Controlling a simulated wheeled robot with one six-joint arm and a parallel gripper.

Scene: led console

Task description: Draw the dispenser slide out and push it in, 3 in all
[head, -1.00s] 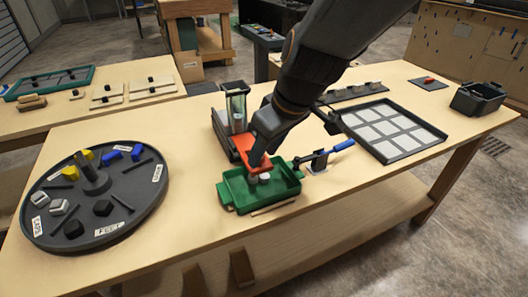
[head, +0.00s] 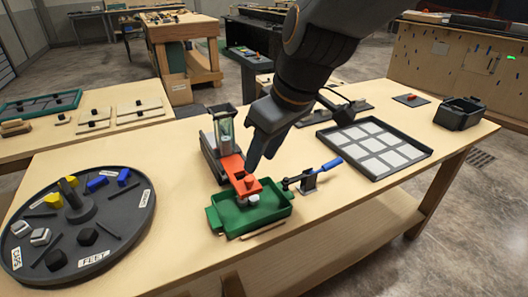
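The dispenser (head: 210,158) stands on the table with a clear upright tube (head: 223,124). Its red-orange slide (head: 233,167) is drawn out toward the front and reaches over the green tray (head: 225,217). A red knob (head: 250,183) stands up at the slide's outer end. A small pale round piece (head: 254,199) shows in the tray just in front of the slide end. My gripper (head: 252,165) points down just behind and above the knob and appears apart from it. Its fingers overlap in this view, so their opening is hidden.
A black round tray (head: 128,217) with yellow, blue, black and metal parts lies at left. A blue-handled clamp (head: 310,178) stands right of the green tray. A dark tray of pale squares (head: 420,152) and a black bin (head: 462,112) are at right.

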